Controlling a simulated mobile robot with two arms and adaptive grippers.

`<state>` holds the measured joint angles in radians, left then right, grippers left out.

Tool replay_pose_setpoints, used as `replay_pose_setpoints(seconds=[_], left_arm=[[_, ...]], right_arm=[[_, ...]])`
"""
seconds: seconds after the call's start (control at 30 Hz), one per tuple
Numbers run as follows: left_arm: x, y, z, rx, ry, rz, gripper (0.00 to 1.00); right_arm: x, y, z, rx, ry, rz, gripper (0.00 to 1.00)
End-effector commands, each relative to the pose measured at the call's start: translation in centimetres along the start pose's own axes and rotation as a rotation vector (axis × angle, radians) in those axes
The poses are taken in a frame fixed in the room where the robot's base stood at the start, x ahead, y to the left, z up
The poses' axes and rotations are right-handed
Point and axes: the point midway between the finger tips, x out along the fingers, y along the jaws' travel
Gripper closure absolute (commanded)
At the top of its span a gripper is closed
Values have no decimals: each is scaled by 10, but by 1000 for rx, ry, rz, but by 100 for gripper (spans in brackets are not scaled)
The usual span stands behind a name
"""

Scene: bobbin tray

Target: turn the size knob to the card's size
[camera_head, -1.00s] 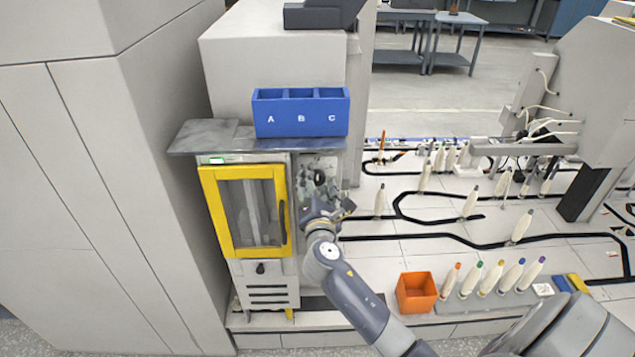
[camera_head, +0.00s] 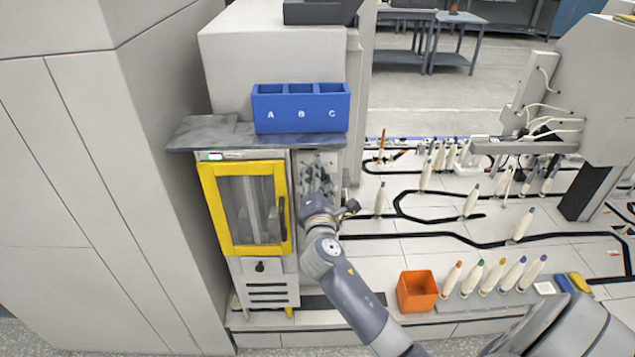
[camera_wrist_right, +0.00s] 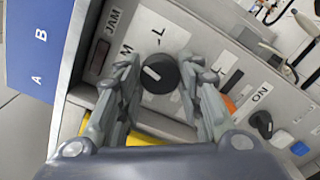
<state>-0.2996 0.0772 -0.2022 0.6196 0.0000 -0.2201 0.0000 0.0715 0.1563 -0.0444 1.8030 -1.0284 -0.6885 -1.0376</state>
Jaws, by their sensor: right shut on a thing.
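The size knob (camera_wrist_right: 160,73) is black with a white pointer line, in the right wrist view. Its line points up and left, toward the M side; the letters M and L stand by it. My right gripper (camera_wrist_right: 162,78) is shut on the knob, one finger on each side. In the head view the right gripper (camera_head: 320,185) is at the grey control panel (camera_head: 320,160), right of the yellow-framed door, and hides the knob. No size card can be made out for certain. My left gripper is not in view.
The wrist view shows a JAM lamp (camera_wrist_right: 99,57) and a second black knob (camera_wrist_right: 262,122) near an ON label. A blue A-B-C bin (camera_head: 300,112) stands above the panel. An orange box (camera_head: 416,292) and several bobbins stand at lower right.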

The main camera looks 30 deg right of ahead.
Motion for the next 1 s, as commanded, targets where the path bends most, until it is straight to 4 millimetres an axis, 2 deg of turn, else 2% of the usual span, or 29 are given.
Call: replay_pose_setpoints(seconds=[0.6, 1.0], left_arm=[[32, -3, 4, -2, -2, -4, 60], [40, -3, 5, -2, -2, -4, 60]], right_arm=[[0, -1, -1, 565, -1, 0, 90], [0, -1, -1, 781, 0, -2, 90]])
